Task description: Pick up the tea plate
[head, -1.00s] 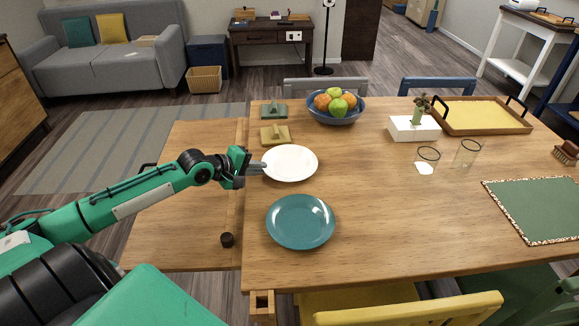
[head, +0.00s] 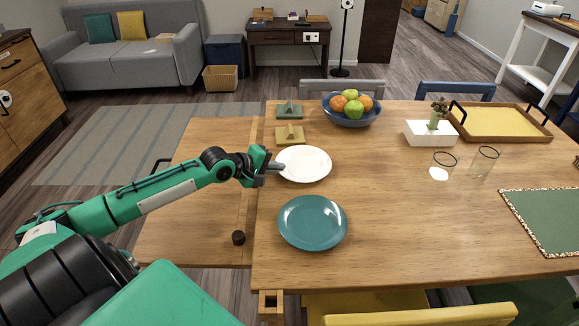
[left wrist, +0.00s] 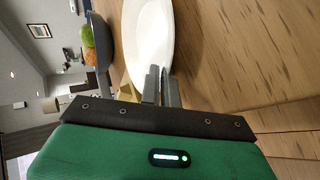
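A round white plate (head: 306,164) is at the left end of the wooden table in the head view. It also shows at the top middle of the left wrist view (left wrist: 148,35). My left gripper (head: 279,167) reaches it from the left. Its two fingers (left wrist: 162,86) are close together, with the plate's near rim between them. I cannot tell whether the plate is clear of the tabletop. A teal plate (head: 313,222) lies flat in front of the white one, apart from it. My right gripper is in neither view.
Behind the white plate are a yellow holder (head: 290,136), a green holder (head: 289,111) and a blue fruit bowl (head: 352,113). Two glasses (head: 444,165), a white planter (head: 430,133) and a tray (head: 502,122) stand to the right. The table's middle is clear.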

